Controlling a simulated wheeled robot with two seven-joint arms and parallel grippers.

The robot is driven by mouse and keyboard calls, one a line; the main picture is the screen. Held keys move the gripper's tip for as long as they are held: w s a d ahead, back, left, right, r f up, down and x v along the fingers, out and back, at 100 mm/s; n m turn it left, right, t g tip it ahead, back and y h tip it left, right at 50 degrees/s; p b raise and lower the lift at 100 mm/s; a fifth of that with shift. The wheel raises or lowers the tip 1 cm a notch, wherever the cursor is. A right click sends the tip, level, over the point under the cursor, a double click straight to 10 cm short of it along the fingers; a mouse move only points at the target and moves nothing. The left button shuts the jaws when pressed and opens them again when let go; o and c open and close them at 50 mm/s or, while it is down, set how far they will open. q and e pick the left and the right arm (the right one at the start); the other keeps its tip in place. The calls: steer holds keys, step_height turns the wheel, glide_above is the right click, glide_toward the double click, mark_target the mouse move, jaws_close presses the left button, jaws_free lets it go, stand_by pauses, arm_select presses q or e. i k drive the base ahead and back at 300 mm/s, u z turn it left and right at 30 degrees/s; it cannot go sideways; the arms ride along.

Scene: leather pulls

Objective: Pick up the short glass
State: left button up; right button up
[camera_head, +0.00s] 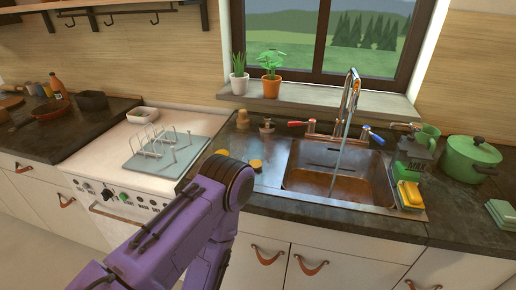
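I cannot make out a short glass in the head view. A few small items with amber or cork-coloured tops, including one (255,165), stand on the dark counter left of the sink, too small to tell what they are. My purple arm crosses the lower left and bends in front of the counter, hiding part of it. Neither of my grippers is in view.
The sink (330,186) has a tap (348,105) above it. A wire rack (160,140) on a grey-blue mat (190,152) sits on the white stove. A green pot (469,160), yellow sponge (410,194) and dark-topped bottle crowd the right. Potted plants (271,87) line the windowsill.

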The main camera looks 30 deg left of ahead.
mark_target(221, 148)
steer(key=z, duration=1.8)
steer(key=k, duration=1.4)
steer(key=u, duration=1.9)
steer(key=i, duration=0.5)
steer(key=z, duration=0.05)
